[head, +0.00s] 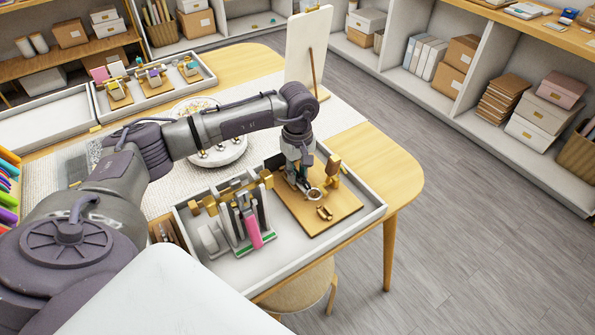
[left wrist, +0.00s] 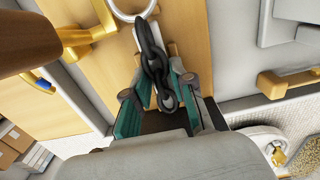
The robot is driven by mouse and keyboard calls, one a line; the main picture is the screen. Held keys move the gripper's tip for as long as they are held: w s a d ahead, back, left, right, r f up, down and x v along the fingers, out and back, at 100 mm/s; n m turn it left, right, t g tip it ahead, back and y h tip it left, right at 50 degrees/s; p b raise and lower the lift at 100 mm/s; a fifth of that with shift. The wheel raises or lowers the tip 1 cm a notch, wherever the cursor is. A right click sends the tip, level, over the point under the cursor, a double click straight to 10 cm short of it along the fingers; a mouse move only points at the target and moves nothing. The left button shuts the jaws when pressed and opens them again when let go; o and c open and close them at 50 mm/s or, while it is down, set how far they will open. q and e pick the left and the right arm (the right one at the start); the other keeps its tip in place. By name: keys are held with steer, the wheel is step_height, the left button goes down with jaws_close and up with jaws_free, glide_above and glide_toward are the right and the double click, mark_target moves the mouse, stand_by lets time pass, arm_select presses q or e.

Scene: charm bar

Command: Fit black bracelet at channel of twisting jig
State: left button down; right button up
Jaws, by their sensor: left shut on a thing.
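My left gripper (head: 298,180) reaches down over the wooden board at the right end of the grey tray. In the left wrist view, its teal-lined fingers are shut on the black bracelet (left wrist: 152,62), a chain of chunky dark links. The bracelet runs out beyond the fingers towards a pale ring (left wrist: 130,10); whether they touch I cannot tell. The board with brass fittings (head: 318,222) looks like the twisting jig. The channel is not clearly visible. My right gripper is not in view.
A rack of pliers with a pink handle (head: 252,229) stands left of the board in the grey tray (head: 342,232). Behind are a round white dish (head: 222,153), an upright white panel (head: 306,45) and a tray of small stands (head: 204,84). The right table corner is clear.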

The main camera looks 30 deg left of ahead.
mark_target(297, 172)
arm_select(q)
steer(key=shift+f+b, duration=0.3)
steer(key=shift+f, duration=0.1)
steer(key=c, duration=0.9)
jaws_free()
steer(key=shift+r, duration=0.1)
step_height(297, 172, up, 12)
